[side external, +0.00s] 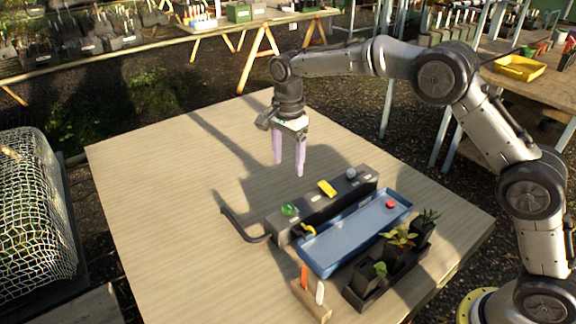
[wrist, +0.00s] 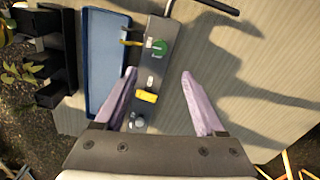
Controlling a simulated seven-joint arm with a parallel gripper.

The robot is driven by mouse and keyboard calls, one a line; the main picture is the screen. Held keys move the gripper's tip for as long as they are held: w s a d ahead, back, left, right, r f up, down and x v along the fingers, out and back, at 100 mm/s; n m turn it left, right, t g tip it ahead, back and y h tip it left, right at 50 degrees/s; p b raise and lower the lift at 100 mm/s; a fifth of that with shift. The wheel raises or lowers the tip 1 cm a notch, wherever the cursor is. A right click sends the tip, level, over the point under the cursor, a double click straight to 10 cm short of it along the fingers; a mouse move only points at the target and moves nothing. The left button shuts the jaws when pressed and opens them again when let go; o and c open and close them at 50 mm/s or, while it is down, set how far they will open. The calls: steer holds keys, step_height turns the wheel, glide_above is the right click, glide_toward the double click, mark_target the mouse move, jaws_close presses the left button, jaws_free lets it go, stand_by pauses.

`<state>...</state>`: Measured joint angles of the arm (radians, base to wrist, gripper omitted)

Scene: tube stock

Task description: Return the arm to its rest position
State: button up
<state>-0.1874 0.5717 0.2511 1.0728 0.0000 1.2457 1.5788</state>
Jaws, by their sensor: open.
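My gripper (side external: 288,160) hangs pointing down above the wooden table, behind the grey box in the side view. Its two lilac fingers are apart with nothing between them in the side view. The wrist view also shows the open fingers (wrist: 160,75), with the grey box (wrist: 158,60) below them. The arm reaches in from the right, bent at its joints. Where its rest position lies is not marked in either view.
The grey box carries a green item (side external: 289,209), a yellow block (side external: 327,188) and a grey knob (side external: 351,173). A blue tray (side external: 345,236) holds a red piece (side external: 390,204). Potted plants (side external: 398,238) stand in front. The table's left side (side external: 150,190) is clear.

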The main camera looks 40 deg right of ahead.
steer(key=s+d+r+t, duration=0.1)
steer(key=s+d+r, duration=0.1)
steer(key=r, duration=0.4)
steer(key=s+d+r+t, duration=0.1)
steer(key=s+r, duration=0.1)
steer(key=r, duration=0.4)
steer(key=s+d+r+n+t, duration=0.2)
steer(key=s+d+r, duration=0.2)
steer(key=s+r, duration=0.6)
steer(key=s+d+f+n+t, duration=0.1)
steer(key=s+f+n, duration=0.15)
steer(key=s, duration=0.55)
steer(key=s+d+f+n+t, duration=0.1)
steer(key=s+d+n, duration=0.15)
steer(key=s, duration=0.55)
steer(key=s+f+n, duration=0.6)
steer(key=f+n, duration=0.2)
steer(key=n, duration=0.1)
steer(key=shift+s+a+f, duration=0.25)
steer(key=shift+s+f, duration=0.05)
steer(key=shift+f, duration=0.1)
